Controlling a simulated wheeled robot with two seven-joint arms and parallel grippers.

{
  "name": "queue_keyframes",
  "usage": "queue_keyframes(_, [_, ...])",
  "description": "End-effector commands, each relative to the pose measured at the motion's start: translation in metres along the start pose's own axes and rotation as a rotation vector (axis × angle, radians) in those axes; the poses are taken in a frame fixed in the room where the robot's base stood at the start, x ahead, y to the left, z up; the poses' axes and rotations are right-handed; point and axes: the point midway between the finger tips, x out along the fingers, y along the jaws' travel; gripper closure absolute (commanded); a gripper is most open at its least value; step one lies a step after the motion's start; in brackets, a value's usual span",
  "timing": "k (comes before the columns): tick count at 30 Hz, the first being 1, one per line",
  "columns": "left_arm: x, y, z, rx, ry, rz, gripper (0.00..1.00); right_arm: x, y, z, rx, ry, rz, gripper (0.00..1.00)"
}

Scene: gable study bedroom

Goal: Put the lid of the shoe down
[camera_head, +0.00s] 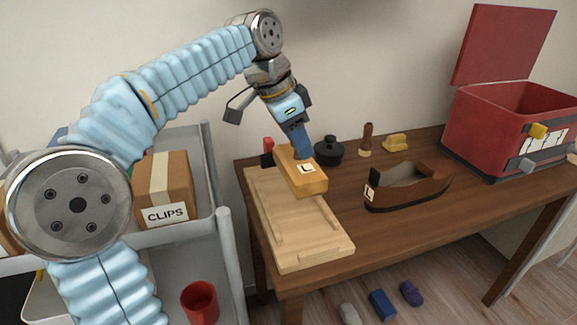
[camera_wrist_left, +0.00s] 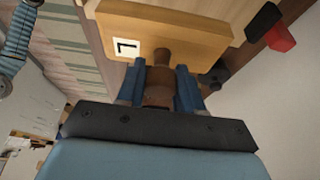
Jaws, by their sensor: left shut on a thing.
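The lid (camera_head: 312,187) is a tan wooden block with a white "L" label and a brown knob (camera_wrist_left: 158,90). My left gripper (camera_head: 303,155) is shut on this knob, with its blue fingers (camera_wrist_left: 159,86) on both sides of it in the wrist view. The lid shows over the pale wooden board (camera_head: 318,247) at the table's left end; I cannot tell whether it touches. The shoe (camera_head: 408,193) is a brown shoe-shaped holder, also labelled "L", open on top and standing to the right of the lid. My right gripper is out of view.
A black lidded pot (camera_head: 328,152), a brown-handled tool (camera_head: 367,140) and a yellow object (camera_head: 396,143) stand behind on the table (camera_head: 400,240). An open red box (camera_head: 490,120) stands at the right. A grey cart (camera_head: 232,262) with a "CLIPS" box (camera_head: 165,190) is at the left.

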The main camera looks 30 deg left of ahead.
Motion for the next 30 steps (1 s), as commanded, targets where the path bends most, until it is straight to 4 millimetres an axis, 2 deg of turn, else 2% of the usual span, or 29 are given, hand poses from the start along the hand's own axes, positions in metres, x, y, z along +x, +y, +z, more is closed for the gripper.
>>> queue_keyframes(1, [0.008, -0.007, 0.006, -0.005, 0.0, 0.0, 0.91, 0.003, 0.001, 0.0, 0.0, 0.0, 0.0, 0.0])
queue_keyframes(8, [0.022, -0.021, 0.016, -0.002, 0.0, 0.0, 0.91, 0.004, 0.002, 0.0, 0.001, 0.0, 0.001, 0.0])
queue_keyframes(12, [0.041, -0.035, 0.029, -0.003, -0.002, 0.002, 0.91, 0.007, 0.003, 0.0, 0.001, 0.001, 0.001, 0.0])
queue_keyframes(16, [0.059, -0.033, 0.035, -0.001, 0.0, 0.001, 0.91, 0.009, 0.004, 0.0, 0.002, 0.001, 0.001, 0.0])
queue_keyframes(28, [0.066, -0.033, 0.038, 0.0, 0.002, -0.001, 0.91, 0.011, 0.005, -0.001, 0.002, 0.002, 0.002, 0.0])
queue_keyframes(29, [0.065, -0.033, 0.038, -0.001, 0.001, -0.001, 0.61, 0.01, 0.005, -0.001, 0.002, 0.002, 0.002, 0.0])
queue_keyframes(30, [0.065, -0.033, 0.037, -0.001, 0.001, -0.001, 0.55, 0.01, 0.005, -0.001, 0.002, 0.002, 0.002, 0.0])
